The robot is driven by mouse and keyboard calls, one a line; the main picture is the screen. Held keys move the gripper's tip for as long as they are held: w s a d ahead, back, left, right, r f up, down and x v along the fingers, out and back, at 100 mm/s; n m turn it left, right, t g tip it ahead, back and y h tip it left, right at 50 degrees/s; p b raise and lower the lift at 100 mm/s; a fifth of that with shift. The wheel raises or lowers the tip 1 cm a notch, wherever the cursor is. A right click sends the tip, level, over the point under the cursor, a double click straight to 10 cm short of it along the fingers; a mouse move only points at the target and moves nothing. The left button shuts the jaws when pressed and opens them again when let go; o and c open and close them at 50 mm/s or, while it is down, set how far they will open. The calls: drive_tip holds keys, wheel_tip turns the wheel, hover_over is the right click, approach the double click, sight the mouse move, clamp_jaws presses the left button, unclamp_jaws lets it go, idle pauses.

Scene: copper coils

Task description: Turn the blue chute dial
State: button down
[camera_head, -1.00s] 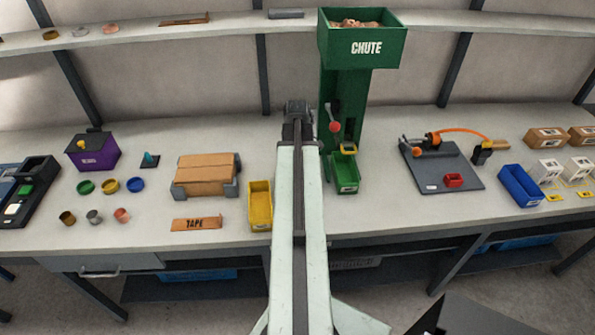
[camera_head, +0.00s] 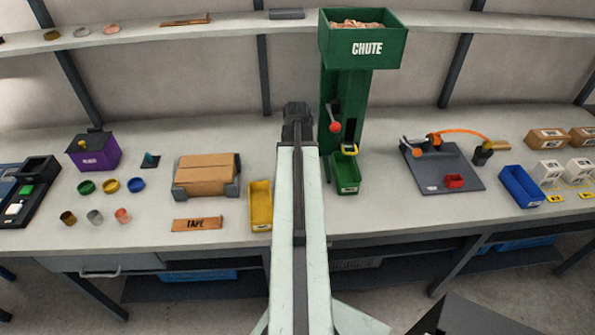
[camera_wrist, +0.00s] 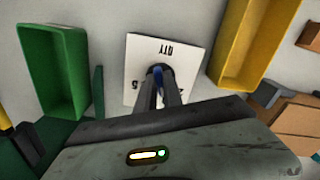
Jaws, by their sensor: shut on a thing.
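The blue dial (camera_wrist: 158,71) sits on a white plate (camera_wrist: 140,50) marked "QTY" in the wrist view. Only a little blue shows between the dark fingers. My gripper (camera_wrist: 160,78) is shut on the dial, with its fingers on either side of it. The green chute tower (camera_head: 362,50) has "CHUTE" on its hopper, a red-knobbed lever (camera_head: 335,127) and a green bin (camera_head: 346,178) at its foot. In the head view, my arm hides the dial, plate and fingertips.
A yellow bin (camera_head: 260,208) stands left of my arm, and it shows in the wrist view (camera_wrist: 262,40) too. A cardboard box (camera_head: 206,174) lies farther left. The green bin (camera_wrist: 58,75) is close on the left in the wrist view. A grey board (camera_head: 450,170) lies right of the chute.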

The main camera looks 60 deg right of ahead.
drive_tip(key=m, duration=0.4)
drive_tip(key=shift+a+m, duration=0.15)
drive_tip(key=shift+m, duration=0.15)
drive_tip(key=shift+w+m, duration=0.1)
drive_tip(key=shift+m, duration=1.9)
drive_tip(key=shift+a, duration=0.1)
drive_tip(key=c, duration=1.5)
unclamp_jaws()
